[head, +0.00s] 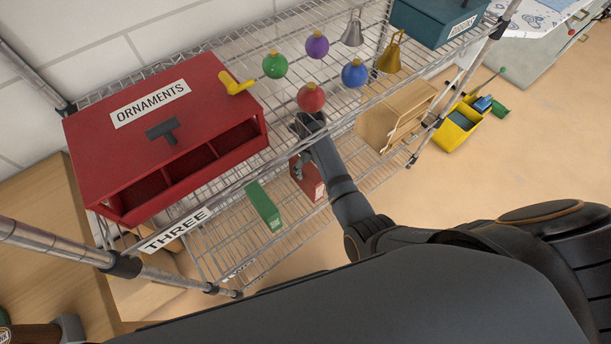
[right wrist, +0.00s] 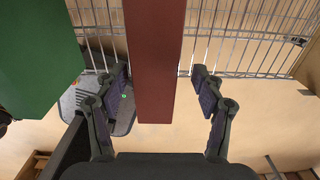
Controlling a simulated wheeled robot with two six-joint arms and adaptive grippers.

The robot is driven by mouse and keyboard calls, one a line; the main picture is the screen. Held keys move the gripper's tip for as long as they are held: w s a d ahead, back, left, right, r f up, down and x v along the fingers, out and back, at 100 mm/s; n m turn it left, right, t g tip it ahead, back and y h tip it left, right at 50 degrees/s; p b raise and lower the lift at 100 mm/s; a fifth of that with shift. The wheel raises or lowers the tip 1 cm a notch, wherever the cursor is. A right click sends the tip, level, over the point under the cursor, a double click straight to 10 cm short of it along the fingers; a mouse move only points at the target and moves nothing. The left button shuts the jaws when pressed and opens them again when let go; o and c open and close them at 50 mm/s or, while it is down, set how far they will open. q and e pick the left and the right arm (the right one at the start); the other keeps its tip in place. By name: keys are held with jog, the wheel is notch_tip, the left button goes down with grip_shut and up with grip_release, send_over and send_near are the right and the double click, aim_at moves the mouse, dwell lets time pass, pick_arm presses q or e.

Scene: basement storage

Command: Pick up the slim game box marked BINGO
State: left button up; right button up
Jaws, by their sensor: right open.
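Two slim boxes stand on the lower wire shelf: a red one (head: 312,184) and a green one (head: 263,206). Each has small pale lettering that I cannot read, so I cannot tell which is marked BINGO. My right gripper (head: 301,164) reaches in at the red box. In the right wrist view the red box (right wrist: 153,60) runs between the two open fingers of my right gripper (right wrist: 159,76), with a visible gap on each side. The green box (right wrist: 40,55) is to the left, outside the fingers. My left gripper is not in view.
The upper shelf above holds a red ORNAMENTS case (head: 95,140), several coloured baubles, bells and a teal box (head: 437,22). A shelf post (head: 60,244) stands at the left. A cardboard-coloured box (head: 392,118) is to the right. A yellow bucket (head: 456,125) stands on the floor.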

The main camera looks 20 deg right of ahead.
jog(key=f, duration=0.2)
jog(key=f+b, duration=0.1)
jog(key=f, duration=0.2)
jog(key=shift+w+a+f, duration=0.35)
jog(key=shift+a, duration=0.05)
grip_shut()
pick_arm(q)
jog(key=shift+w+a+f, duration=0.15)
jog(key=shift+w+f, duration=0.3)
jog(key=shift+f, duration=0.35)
pick_arm(e)
jog(key=shift+r, duration=0.2)
